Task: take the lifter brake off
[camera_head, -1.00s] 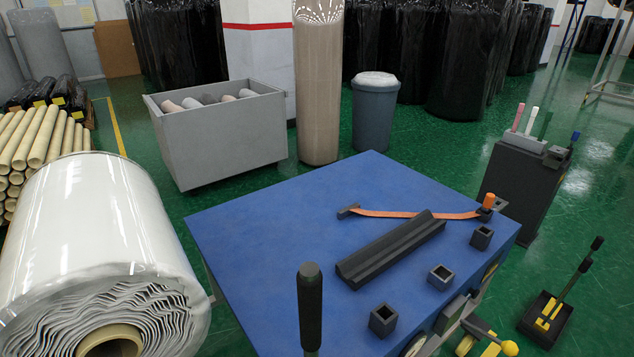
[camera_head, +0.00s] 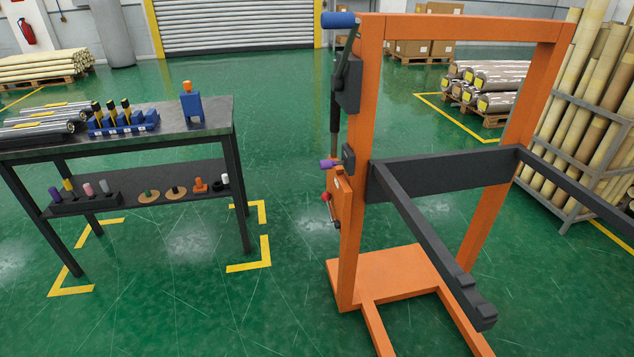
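An orange lifter (camera_head: 370,120) with black forks (camera_head: 425,235) stands right of the middle. I cannot tell for certain which of these is the brake. My gripper is not in view.
A dark two-level table (camera_head: 120,145) with tools and small handles stands at the left. Green floor is open between it and the lifter. Wrapped rolls (camera_head: 490,82) and a rack of tan tubes (camera_head: 590,110) stand at the right.

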